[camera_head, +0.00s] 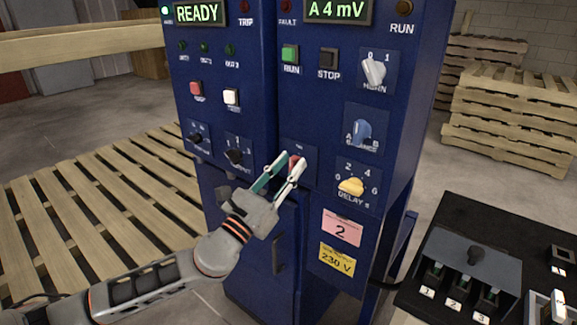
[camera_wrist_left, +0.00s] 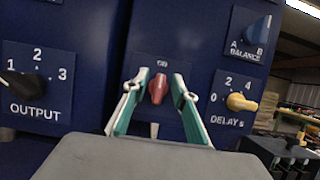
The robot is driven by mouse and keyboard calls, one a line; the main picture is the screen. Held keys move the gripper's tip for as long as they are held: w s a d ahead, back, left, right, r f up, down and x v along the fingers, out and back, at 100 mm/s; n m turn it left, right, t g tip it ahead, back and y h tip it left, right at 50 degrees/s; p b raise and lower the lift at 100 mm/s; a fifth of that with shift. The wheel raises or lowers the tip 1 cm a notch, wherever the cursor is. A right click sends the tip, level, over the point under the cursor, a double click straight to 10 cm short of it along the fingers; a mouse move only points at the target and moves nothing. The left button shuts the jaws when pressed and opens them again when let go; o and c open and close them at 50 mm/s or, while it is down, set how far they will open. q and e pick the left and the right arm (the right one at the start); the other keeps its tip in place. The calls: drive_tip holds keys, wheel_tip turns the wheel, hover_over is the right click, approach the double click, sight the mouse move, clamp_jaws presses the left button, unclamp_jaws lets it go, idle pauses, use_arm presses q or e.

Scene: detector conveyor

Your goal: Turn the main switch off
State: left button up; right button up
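The main switch seems to be the red knob (camera_wrist_left: 158,88) on a dark blue plate of the cabinet, pointing roughly upright. A small label above it is too blurred to read surely. In the head view the red knob (camera_head: 293,162) is partly hidden by my left gripper. My left gripper (camera_wrist_left: 160,77) is open, with one teal-padded finger on each side of the red knob. A gap shows between each finger and the knob in the left wrist view. In the head view my left gripper (camera_head: 292,167) reaches up to the panel from the lower left. My right gripper is not seen.
Other controls are close by: the black output knob (camera_wrist_left: 22,84), the yellow delay knob (camera_head: 351,187) and the blue balance knob (camera_head: 361,132). A door handle (camera_head: 278,254) sits below. A black bench with a switch box (camera_head: 462,262) stands at the right. Pallets (camera_head: 508,100) stand behind.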

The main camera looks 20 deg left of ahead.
use_arm(q)
drive_tip(key=shift+c, duration=0.4)
clamp_jaws()
